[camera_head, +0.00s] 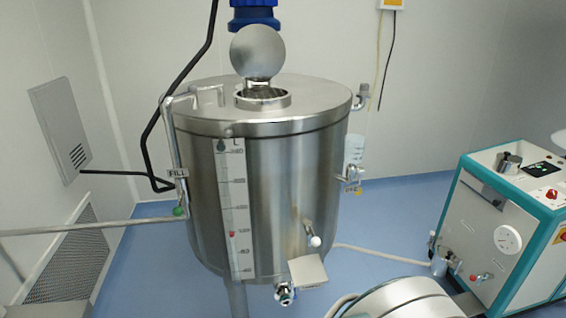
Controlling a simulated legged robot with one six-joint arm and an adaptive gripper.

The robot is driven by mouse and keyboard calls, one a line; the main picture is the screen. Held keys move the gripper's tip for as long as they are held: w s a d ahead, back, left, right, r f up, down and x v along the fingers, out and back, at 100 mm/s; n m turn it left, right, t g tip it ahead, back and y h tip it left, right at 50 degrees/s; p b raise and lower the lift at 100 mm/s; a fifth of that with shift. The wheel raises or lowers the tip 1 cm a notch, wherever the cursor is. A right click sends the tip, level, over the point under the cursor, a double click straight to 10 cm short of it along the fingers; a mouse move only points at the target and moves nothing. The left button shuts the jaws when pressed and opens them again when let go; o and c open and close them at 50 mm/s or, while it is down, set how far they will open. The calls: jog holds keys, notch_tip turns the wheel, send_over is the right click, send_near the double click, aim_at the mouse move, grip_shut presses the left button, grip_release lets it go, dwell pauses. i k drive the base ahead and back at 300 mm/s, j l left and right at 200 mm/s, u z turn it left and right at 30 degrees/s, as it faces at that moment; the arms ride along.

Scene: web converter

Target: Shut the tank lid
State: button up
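A large steel tank (270,190) stands on legs in the middle of the view. Its round lid (257,52) is a polished disc, standing up and open at the back of a short round collar (263,100) on the tank's top. The collar's mouth is uncovered, and its inside is only partly visible. The hinge between lid and collar is small and hard to make out.
A pipe (172,130) with a black hose runs along the tank's left side. A blue fitting (253,18) is right above the lid. A teal-and-white machine (500,220) stands at the right. Blue floor (395,215) lies open between tank and machine.

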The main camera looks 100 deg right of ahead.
aim_at(257, 54)
jog(key=z, duration=3.5)
jog(key=i+l+u, duration=0.1)
jog(key=l, duration=0.25)
jog(key=i+l+u, duration=0.1)
jog(key=i+l, duration=0.2)
jog(key=i+l+u, duration=0.15)
jog(key=l, duration=0.35)
jog(key=i, duration=0.05)
